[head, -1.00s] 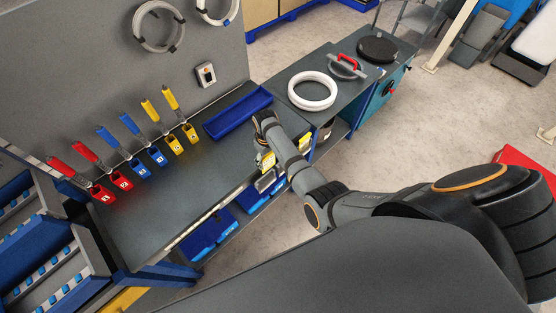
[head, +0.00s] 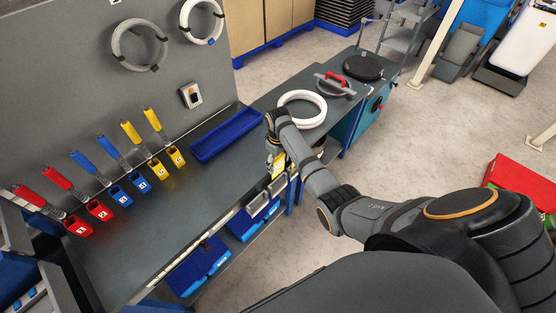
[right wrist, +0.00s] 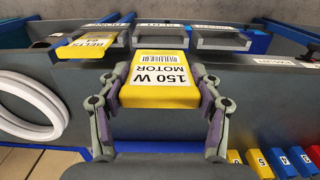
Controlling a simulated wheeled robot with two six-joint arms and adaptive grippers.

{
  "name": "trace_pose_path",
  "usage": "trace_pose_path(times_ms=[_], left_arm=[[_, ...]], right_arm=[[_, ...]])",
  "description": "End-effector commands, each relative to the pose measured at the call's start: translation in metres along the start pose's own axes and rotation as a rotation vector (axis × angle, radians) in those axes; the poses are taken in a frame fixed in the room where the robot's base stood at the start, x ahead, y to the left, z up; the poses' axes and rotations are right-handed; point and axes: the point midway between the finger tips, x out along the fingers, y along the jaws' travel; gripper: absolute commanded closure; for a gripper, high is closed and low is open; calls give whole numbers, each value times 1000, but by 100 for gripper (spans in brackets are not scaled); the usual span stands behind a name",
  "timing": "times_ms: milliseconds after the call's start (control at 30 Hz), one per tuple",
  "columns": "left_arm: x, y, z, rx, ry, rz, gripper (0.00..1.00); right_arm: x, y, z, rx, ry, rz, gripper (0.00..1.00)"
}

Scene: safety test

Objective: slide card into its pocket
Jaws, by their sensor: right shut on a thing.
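A yellow card (right wrist: 160,80) marked "150 W MOTOR" with a barcode is between the fingers of my right gripper (right wrist: 162,102), which is shut on it. Its barcode end points at the middle grey pocket (right wrist: 160,38) of a row; I cannot tell whether the two touch. The left pocket holds another yellow card (right wrist: 86,51) marked "BELTS". The right pocket (right wrist: 220,40) looks empty. In the head view my right gripper (head: 275,150) is at the bench's front edge, with yellow (head: 279,162) showing below it. My left gripper is not in view.
The grey bench (head: 190,205) carries a blue tray (head: 226,134), a white ring (head: 302,109) and a row of numbered red, blue and yellow holders (head: 121,195). Blue bins (head: 198,268) sit under its front edge. The bench top before the holders is clear.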

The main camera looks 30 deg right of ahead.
Motion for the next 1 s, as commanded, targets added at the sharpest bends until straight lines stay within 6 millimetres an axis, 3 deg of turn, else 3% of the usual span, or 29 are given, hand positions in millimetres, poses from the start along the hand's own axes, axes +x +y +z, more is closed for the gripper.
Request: trace_pose_path(times_ms=[33,200,567,1000], left_arm=[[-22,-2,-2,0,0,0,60],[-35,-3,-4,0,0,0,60],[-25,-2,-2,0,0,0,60],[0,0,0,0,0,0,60]], right_arm=[[-13,0,0,0,-2,-1,52],[-6,-1,0,0,0,-1,52],[4,0,0,-1,1,0,52],[26,0,1,-1,1,1,52]])
